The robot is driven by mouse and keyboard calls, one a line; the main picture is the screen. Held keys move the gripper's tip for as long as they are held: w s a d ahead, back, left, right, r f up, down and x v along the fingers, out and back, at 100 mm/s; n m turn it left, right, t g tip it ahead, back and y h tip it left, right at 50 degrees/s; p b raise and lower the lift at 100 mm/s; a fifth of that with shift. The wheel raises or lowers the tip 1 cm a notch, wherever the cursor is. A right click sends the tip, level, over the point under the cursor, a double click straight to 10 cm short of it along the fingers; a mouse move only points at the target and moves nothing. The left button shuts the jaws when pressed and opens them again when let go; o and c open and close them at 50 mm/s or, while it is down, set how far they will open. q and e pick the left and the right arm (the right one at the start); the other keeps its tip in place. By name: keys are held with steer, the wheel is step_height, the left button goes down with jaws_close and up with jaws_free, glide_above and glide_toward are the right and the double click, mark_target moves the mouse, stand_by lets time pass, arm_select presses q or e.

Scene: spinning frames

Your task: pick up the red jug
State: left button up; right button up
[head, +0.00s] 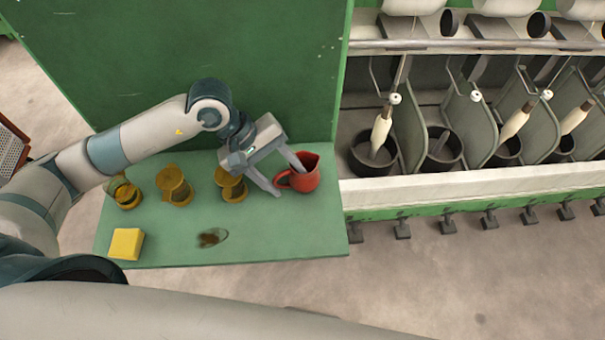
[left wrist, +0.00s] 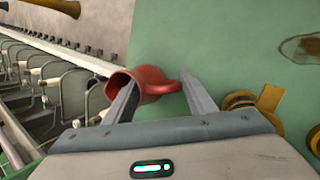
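The red jug (head: 303,175) stands upright near the right end of the green shelf (head: 290,240). Its handle points left in the head view. It also shows in the left wrist view (left wrist: 150,78), ahead of the fingers. My left gripper (head: 289,179) is open at the jug. One finger reaches over the jug's mouth and the other lies outside, by the handle; I cannot tell whether either touches. In the left wrist view the left gripper (left wrist: 158,95) has its fingers spread with the jug's near wall and handle between them. My right gripper is not in view.
A yellow block (head: 126,244) and a brown stain (head: 212,238) are at the shelf's front. A green panel (head: 200,60) rises behind. The spinning machine (head: 450,150) is to the right.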

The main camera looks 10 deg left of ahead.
arm_select(q)
steer(key=c, duration=0.9)
steer(key=shift+r, duration=0.25)
steer(key=shift+r+b, duration=0.35)
steer(key=shift+r, duration=4.35)
